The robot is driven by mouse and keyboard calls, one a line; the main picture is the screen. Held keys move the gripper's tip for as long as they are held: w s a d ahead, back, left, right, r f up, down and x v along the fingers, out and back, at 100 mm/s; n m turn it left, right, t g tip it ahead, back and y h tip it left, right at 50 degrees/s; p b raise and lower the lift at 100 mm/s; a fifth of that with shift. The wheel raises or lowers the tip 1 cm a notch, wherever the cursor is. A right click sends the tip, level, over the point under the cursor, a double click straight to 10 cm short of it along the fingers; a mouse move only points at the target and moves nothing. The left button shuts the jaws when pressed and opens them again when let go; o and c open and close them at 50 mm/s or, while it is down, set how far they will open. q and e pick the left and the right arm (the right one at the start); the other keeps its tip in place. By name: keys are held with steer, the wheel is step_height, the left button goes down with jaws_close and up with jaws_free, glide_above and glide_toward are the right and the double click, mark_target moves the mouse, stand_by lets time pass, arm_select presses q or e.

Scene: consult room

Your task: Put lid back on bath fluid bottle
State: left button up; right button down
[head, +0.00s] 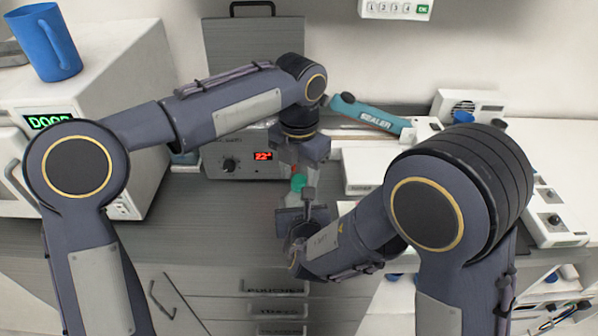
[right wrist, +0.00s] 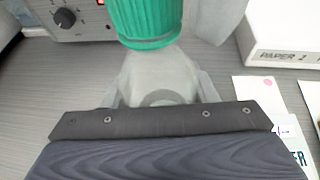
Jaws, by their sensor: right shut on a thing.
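The green ribbed lid (right wrist: 142,22) is at the top of the pale, translucent bottle (right wrist: 150,75) in the right wrist view. I cannot tell whether it is seated on the neck. In the head view the lid (head: 299,183) is a small green patch between my two grippers. My right gripper (head: 308,198) is shut on the bottle, low over the counter. My left gripper (head: 299,163) points down from above, its jaws apart around the lid's height. A grey finger-like part shows beside the lid in the right wrist view. My grippers hide most of the bottle.
A box with a red display (head: 225,163) stands behind the grippers on the grey counter (head: 225,225). A teal sealer (head: 368,115) lies behind to the right. A white box marked PAPER (right wrist: 285,40) is close by on the right. The counter at front left is clear.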

arm_select(q)
steer(key=shift+r, duration=2.25)
steer(key=shift+c, duration=0.4)
